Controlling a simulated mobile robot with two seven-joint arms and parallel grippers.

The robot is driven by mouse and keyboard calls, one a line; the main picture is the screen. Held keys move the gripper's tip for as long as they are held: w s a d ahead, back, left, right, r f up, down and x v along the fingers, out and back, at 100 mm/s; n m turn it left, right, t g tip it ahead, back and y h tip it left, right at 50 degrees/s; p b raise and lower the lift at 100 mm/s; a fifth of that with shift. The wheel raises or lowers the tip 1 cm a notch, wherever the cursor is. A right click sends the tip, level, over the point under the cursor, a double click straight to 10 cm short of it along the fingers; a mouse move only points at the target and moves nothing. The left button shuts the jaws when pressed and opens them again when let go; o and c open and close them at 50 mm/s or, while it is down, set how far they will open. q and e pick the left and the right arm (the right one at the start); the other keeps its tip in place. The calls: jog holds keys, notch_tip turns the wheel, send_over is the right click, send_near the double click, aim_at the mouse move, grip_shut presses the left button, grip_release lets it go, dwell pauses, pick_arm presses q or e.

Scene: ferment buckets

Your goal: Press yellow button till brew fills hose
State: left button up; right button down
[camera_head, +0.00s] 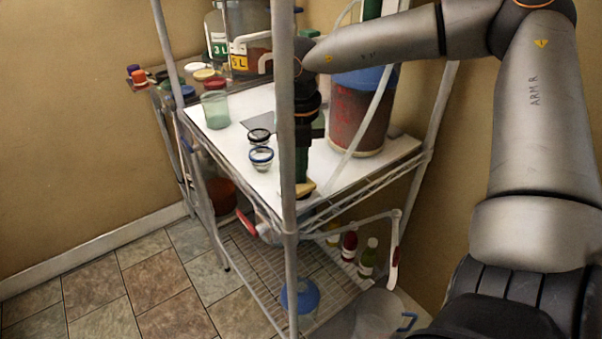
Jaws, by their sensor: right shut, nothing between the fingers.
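My right arm reaches in from the right over the rack's upper shelf, and my right gripper (304,172) points down behind the front post. The gripper is shut and empty. A small yellow piece (305,189) shows just below its tips; I cannot tell whether it is the button or whether they touch. A pale hose (366,112) runs down in front of a dark red bucket (348,138) with a blue lid. No brew can be made out in the hose. My left gripper is not in view.
The metal post (285,120) partly hides the gripper. Bottles (368,258) and a blue-lidded container (299,295) stand below. The tiled floor at left is clear.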

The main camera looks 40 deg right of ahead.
jog(key=shift+f, duration=0.35)
jog(key=shift+r, duration=0.2)
jog(key=shift+r+p, duration=0.35)
jog(key=shift+r, duration=1.05)
jog(key=shift+f, duration=0.15)
jog(key=shift+f+b, duration=1.5)
jog(key=shift+b, duration=0.15)
jog(key=shift+r, duration=0.2)
